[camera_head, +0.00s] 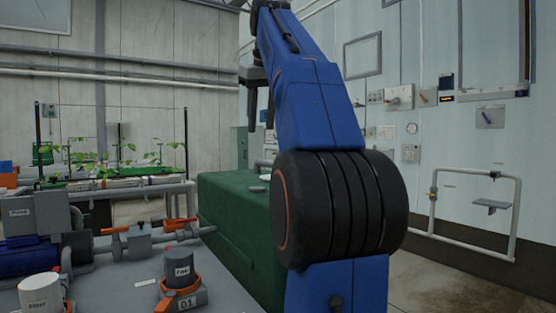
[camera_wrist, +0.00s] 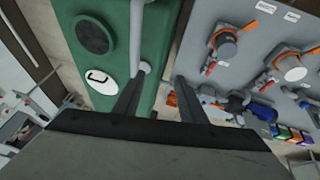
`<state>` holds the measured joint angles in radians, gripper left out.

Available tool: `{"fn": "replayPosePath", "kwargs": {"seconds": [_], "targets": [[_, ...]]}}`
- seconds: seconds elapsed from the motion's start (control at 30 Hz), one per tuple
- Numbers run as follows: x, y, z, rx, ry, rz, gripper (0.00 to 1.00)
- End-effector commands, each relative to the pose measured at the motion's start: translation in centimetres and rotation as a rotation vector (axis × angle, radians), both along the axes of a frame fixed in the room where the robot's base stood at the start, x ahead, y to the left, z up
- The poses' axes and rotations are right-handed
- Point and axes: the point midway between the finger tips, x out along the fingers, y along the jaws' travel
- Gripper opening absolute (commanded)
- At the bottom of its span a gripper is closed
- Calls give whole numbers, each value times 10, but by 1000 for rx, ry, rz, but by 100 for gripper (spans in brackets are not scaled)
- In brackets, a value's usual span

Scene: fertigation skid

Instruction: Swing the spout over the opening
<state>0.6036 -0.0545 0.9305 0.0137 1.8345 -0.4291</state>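The green tank (camera_head: 235,225) stands beside the skid, partly hidden behind my blue arm. In the wrist view its green top (camera_wrist: 115,15) carries a dark round opening (camera_wrist: 94,34) and a white disc (camera_wrist: 101,81) with a black mark. A light grey pipe (camera_wrist: 137,35), which looks like the spout, runs over the top to the right of both, not over the dark round. My gripper (camera_wrist: 158,82) is open, with its fingers apart above the tank. The pipe's rounded end appears near the left fingertip; contact cannot be told. My gripper (camera_head: 261,126) points down in the head view.
The grey skid top (camera_head: 120,285) holds a blue pump (camera_head: 30,255), a filter (camera_head: 40,292), a valve (camera_head: 180,270) and orange-handled pipework (camera_head: 140,240). Seedlings stand on a bench (camera_head: 120,182) behind. A white pipe frame (camera_head: 470,172) is on the right wall.

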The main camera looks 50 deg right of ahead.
Motion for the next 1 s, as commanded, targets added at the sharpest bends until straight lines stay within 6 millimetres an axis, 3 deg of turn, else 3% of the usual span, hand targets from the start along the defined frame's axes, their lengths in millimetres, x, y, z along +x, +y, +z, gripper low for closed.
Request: {"fn": "replayPosePath", "kwargs": {"seconds": [0.03, 0.2, 0.43, 0.67, 1.0], "targets": [[-1, -13, 11, -7, 0, -13, 38], [-12, -39, 35, -23, 9, -29, 38], [-18, -49, 43, -28, 15, -35, 38], [-14, -53, 29, -28, 15, -35, 38], [2, -65, -15, -27, 17, -35, 38]]}}
